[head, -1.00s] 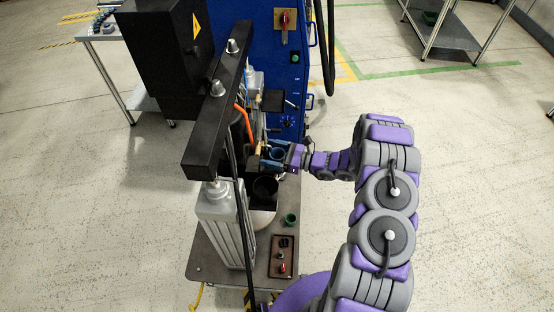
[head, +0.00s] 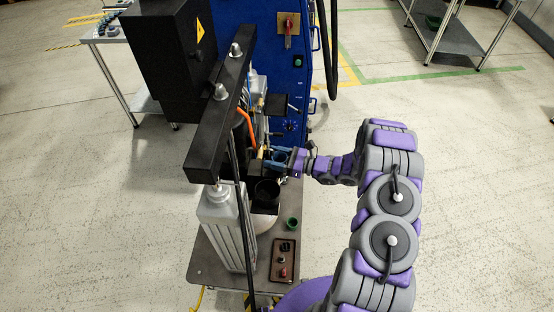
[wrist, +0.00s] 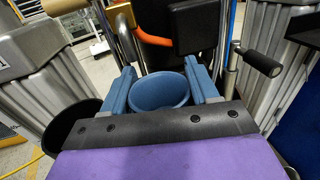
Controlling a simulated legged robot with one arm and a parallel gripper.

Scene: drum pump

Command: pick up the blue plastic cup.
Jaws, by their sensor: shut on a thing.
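The blue plastic cup (wrist: 160,92) shows in the wrist view between the two blue fingers of my gripper (wrist: 160,85). My gripper is shut on the cup, with one finger at each side of it. The cup is upright, its open top facing the camera. In the head view my gripper (head: 279,156) is beside the pump, above the machine's base plate. There the cup is small and mostly hidden by the fingers. What lies under the cup cannot be seen.
A blue cabinet (head: 288,75), a black crossbeam (head: 218,120) and grey cylinders crowd the left and back.

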